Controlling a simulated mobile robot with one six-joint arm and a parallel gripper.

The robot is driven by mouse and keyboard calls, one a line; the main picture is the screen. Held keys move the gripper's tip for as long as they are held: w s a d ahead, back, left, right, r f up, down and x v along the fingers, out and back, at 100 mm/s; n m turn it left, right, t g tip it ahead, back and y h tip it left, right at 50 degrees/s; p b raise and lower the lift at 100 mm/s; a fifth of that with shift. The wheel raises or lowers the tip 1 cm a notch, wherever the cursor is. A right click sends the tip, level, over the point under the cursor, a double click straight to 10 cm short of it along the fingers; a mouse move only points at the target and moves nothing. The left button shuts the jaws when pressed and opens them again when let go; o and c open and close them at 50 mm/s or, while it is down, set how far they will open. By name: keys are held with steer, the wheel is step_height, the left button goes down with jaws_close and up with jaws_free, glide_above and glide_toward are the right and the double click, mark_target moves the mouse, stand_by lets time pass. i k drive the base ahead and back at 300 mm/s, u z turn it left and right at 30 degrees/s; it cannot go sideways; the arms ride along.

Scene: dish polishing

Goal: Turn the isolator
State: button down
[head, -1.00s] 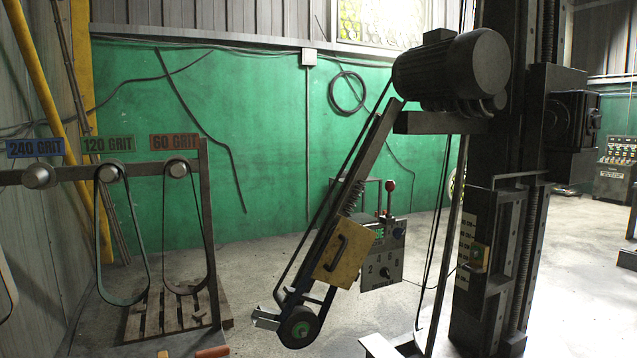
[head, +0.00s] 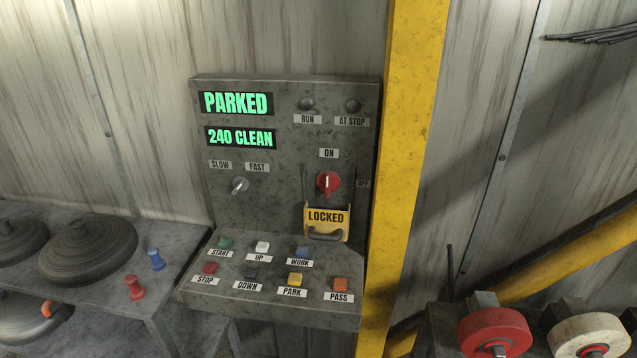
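The isolator (head: 328,182) is a red rotary knob on the upright face of a grey control panel (head: 285,175). Its pale mark stands about upright, toward the ON label (head: 329,153) above it. An OFF label (head: 363,184) is to its right, partly dim. A yellow plate marked LOCKED (head: 326,218), with a dark handle, sits just below the knob between thin vertical rails and leaves the knob's face uncovered. The green displays read PARKED (head: 236,103) and 240 CLEAN (head: 240,138). My gripper is not in view.
A yellow post (head: 400,150) stands close along the panel's right side. Several labelled buttons fill the sloped lower desk (head: 270,275). Red and cream wheels (head: 493,333) are at lower right.

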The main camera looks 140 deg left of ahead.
mark_target(328, 181)
steer(key=z, duration=0.65)
steer(key=k, duration=0.15)
steer(key=u, duration=3.25)
steer(key=k, duration=0.3)
steer(key=u, duration=1.9)
steer(key=i, duration=0.4)
steer(key=z, duration=0.05)
